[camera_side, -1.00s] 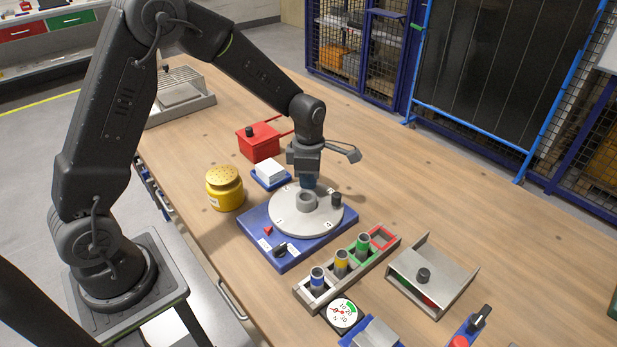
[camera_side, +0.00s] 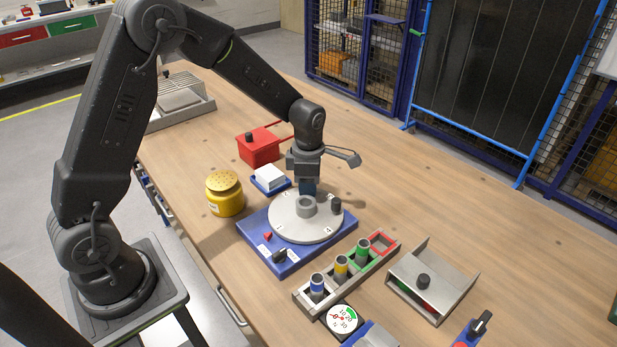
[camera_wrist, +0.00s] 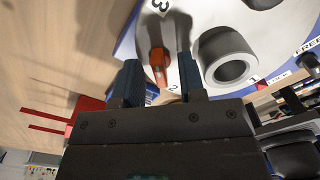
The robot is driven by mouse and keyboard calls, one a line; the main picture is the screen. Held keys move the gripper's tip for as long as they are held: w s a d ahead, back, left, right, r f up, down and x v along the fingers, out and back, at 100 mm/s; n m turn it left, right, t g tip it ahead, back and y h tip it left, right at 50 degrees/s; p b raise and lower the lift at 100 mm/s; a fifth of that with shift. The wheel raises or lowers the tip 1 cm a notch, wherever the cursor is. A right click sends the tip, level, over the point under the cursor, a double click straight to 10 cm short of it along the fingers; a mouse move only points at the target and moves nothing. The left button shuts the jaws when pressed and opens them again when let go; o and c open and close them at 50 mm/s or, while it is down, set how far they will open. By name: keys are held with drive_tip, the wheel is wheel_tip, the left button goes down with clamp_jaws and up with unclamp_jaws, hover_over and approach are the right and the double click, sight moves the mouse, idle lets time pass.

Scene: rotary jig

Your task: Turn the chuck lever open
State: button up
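A round light-grey disc (camera_side: 313,232) with number labels lies on a blue base (camera_side: 262,252). A grey hollow ring (camera_side: 306,207) stands up at its middle and also shows in the wrist view (camera_wrist: 228,58). An orange lever-like piece (camera_wrist: 159,62) lies on the disc beside this ring; in the side view it is hidden behind my fingers. My gripper (camera_wrist: 158,64) is open, with one dark blue finger on each side of the orange piece. Contact cannot be told. In the side view my gripper (camera_side: 308,188) points down at the disc's far part.
A black knob (camera_side: 336,205) stands on the disc. A black handle (camera_side: 280,256) sits on the base's front, near FREE and LOCK labels. A yellow jar (camera_side: 224,197), red box (camera_side: 259,150) and rack of coloured cylinders (camera_side: 305,299) surround the base.

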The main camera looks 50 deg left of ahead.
wheel_tip(320, 180, up, 14)
idle(0.5)
drive_tip(key=s+d+r+m+t, duration=0.2)
drive_tip(key=s+r+m, duration=0.1)
drive_tip(key=s+m, duration=0.8)
drive_tip(key=s+d+r+m+t, duration=0.1)
drive_tip(key=s+r+m+t, duration=0.2)
drive_tip(key=s+m, duration=0.8)
drive_tip(key=m, duration=0.5)
drive_tip(key=shift+s+d+t, duration=0.25)
drive_tip(key=shift+d+t, duration=0.05)
drive_tip(key=shift+d, duration=0.05)
